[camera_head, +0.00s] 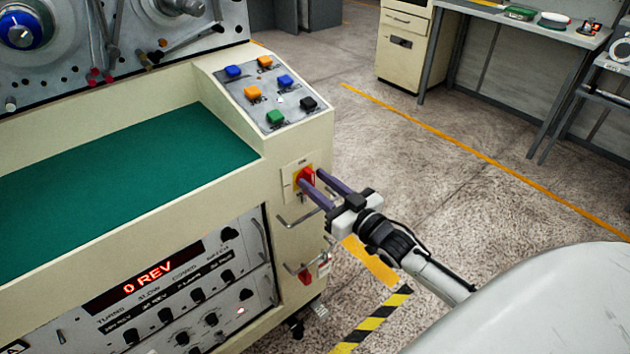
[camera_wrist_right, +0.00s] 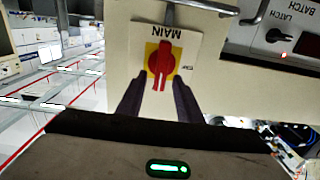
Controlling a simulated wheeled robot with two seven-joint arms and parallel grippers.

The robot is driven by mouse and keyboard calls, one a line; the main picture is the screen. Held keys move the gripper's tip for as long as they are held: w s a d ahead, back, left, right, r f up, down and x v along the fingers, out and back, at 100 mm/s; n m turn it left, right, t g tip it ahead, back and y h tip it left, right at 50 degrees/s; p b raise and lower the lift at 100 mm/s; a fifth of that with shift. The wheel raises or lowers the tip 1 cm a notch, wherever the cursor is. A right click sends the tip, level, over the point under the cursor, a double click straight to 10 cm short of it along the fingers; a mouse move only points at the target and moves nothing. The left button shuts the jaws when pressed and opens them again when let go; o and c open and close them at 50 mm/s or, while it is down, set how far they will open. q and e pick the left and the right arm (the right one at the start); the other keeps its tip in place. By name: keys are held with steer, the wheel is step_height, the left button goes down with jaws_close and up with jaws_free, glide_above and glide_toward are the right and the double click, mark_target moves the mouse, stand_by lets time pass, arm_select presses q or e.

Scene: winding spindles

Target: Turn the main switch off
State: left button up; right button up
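The main switch (camera_head: 305,177) is a red rotary knob on a yellow plate on the cream end face of the winding machine. It also shows in the right wrist view (camera_wrist_right: 160,62), below the upside-down label MAIN. My right gripper (camera_head: 326,184) is open, its two dark purple fingers pointing at the switch. In the right wrist view the fingertips (camera_wrist_right: 158,85) lie on either side of the knob's lower end, with a gap between them. I cannot tell whether they touch it. My left gripper is not in view.
A button panel (camera_head: 272,92) with coloured buttons sits above the switch. Metal handles (camera_head: 298,218) stick out below it. The control panel (camera_head: 165,290) reads 0 REV. A green work surface (camera_head: 120,165) lies left. The floor to the right is mostly clear.

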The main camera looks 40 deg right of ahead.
steer(key=shift+w, duration=0.55)
jaws_close()
